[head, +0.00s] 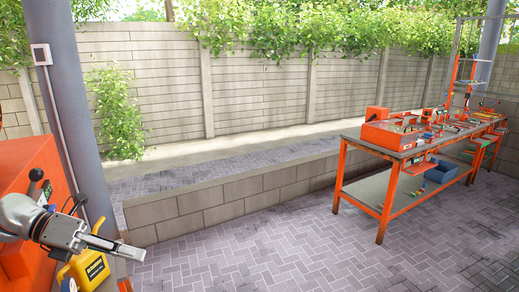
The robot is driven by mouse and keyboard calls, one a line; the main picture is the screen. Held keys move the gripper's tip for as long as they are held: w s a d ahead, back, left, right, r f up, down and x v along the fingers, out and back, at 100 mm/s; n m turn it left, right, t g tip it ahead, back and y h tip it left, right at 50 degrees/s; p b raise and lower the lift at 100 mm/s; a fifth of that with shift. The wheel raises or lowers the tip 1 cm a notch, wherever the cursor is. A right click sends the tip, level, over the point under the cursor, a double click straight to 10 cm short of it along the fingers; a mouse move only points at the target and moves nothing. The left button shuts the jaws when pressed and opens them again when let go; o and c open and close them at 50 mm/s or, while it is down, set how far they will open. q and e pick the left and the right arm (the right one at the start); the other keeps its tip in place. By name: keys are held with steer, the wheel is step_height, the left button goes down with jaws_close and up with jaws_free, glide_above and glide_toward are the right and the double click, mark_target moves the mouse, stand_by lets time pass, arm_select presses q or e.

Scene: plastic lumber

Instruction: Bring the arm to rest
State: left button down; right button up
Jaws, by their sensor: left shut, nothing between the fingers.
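My left gripper (108,247) is at the lower left of the head view, on the end of my grey left arm (28,214). Its fingers are together, with nothing between them, and they point to the right. It is in front of an orange cabinet or machine (30,165) and above a yellow object (90,268), partly hiding both. I cannot tell whether it touches the yellow object. My right gripper is not in view.
A grey pillar (85,120) stands just behind the gripper. A low block wall (230,192) runs across the middle. An orange-framed workbench (372,142) with tools and a blue bin (441,171) stands at the right. The paved floor (300,245) between is clear.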

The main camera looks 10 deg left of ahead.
arm_select(q)
steer(key=w+d+f+n+t+y, duration=0.15)
steer(key=f+n+t, duration=0.35)
steer(key=f+n, duration=0.5)
steer(key=w+d+f+n+t+y, duration=0.1)
steer(key=d+f+n+t+y, duration=0.15)
steer(key=f+n+t, duration=0.6)
steer(key=s+d+f+n+g+y, duration=0.3)
steer(key=s+f+n, duration=0.4)
steer(key=f, duration=0.4)
steer(key=s+d+f+n+g+y, duration=0.3)
steer(key=s+d+f+n, duration=0.3)
steer(key=f+n, duration=0.4)
steer(key=shift+s+d+f+g, duration=0.25)
steer(key=shift+s+f+g, duration=0.3)
steer(key=shift+s+f, duration=0.35)
